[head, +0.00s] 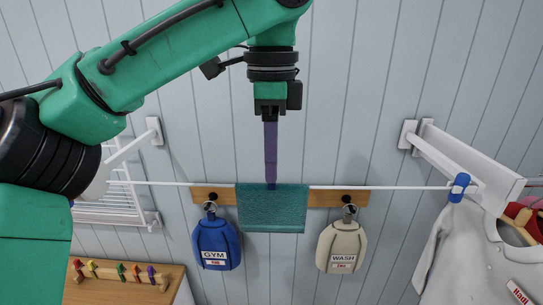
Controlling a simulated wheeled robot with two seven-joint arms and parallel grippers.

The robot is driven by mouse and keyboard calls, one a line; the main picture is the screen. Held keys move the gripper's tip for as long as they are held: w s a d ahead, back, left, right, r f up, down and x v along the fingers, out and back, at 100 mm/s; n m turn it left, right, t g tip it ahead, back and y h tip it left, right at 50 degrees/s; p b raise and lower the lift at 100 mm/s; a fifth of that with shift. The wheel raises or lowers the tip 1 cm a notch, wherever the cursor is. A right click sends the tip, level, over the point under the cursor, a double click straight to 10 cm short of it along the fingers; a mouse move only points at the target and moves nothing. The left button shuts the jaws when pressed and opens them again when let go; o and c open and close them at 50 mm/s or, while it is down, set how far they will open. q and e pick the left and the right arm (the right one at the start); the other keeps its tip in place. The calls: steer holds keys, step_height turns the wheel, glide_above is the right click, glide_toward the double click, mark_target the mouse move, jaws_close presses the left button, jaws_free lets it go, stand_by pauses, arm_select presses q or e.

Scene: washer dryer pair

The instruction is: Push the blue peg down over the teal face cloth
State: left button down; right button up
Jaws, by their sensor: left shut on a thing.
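The teal face cloth (272,212) hangs folded over the white line in the middle of the head view. My left gripper (271,178) comes down from above, its long, narrow purplish fingers shut and pointing straight down. Their tips reach the cloth's top edge at the line. A small, dark blue-purple piece at the tips, which I take for the blue peg (271,186), is held there and overlaps the cloth's top edge. The fingers hide most of it, and I cannot tell how far down over the cloth it sits. My right gripper is not in view.
A blue GYM bag (216,244) and a cream WASH bag (342,247) hang from a wooden rail (325,198) behind the line. A peg rack (115,279) stands lower left. A blue clamp (459,187) and a white shirt (470,250) are at the right.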

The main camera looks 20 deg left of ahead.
arm_select(q)
steer(key=shift+f+b, duration=1.1)
steer(key=shift+f, duration=0.7)
steer(key=shift+f, duration=0.15)
steer(key=c, duration=0.5)
jaws_free()
